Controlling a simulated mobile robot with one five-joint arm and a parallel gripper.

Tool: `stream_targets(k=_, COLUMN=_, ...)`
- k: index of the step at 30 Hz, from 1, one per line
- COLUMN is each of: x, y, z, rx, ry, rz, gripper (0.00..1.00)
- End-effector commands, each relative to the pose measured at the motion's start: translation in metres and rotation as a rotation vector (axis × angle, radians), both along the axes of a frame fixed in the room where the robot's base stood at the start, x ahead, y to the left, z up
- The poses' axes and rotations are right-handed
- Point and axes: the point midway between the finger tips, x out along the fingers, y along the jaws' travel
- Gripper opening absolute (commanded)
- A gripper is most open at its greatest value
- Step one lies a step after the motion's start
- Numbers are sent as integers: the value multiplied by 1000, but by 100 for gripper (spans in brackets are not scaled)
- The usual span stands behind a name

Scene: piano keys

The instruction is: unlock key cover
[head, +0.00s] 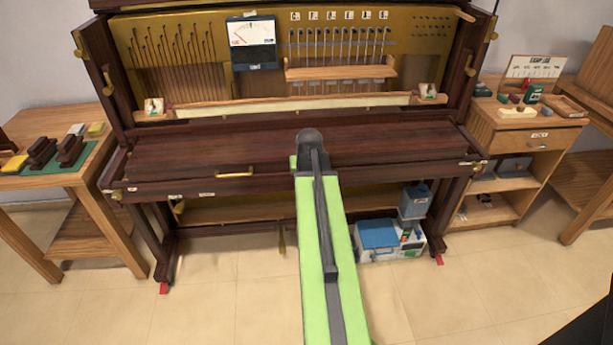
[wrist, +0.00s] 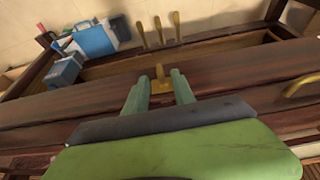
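The dark brown wooden key cover (head: 230,150) of the upright piano is closed, with a brass handle (head: 235,174) on its front rail; the handle also shows in the wrist view (wrist: 303,86). In the wrist view a small brass latch (wrist: 160,74) stands on the rail. My gripper (wrist: 160,88) is open there, one green finger on each side of the latch, with a gap seeming to show on both sides. Whether a finger touches it I cannot tell. In the head view my arm hides the latch and the gripper.
Below the piano, brass pedals (wrist: 160,30) and a blue-lidded box (head: 379,236) stand on the floor side. A wooden table with felt and brushes (head: 42,153) is at left. A wooden cabinet (head: 520,140) is at right. The tiled floor in front is clear.

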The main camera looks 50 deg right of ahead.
Motion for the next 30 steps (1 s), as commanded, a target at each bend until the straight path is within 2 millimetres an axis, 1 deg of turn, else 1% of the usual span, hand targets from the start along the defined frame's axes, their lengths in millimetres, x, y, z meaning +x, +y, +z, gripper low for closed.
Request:
stream_targets(k=1, x=-5, y=5, z=25, rx=0, ry=0, rz=0, gripper=31)
stream_targets(k=9, x=-24, y=21, z=85, rx=0, ry=0, rz=0, gripper=31)
stream_targets(k=13, x=-32, y=28, z=107, rx=0, ry=1, rz=0, gripper=31)
stream_targets(k=15, x=-34, y=30, z=113, rx=0, ry=1, rz=0, gripper=31)
stream_targets(k=17, x=-35, y=31, z=115, rx=0, ry=1, rz=0, gripper=31)
stream_targets(k=30, x=-35, y=31, z=113, rx=0, ry=1, rz=0, gripper=31)
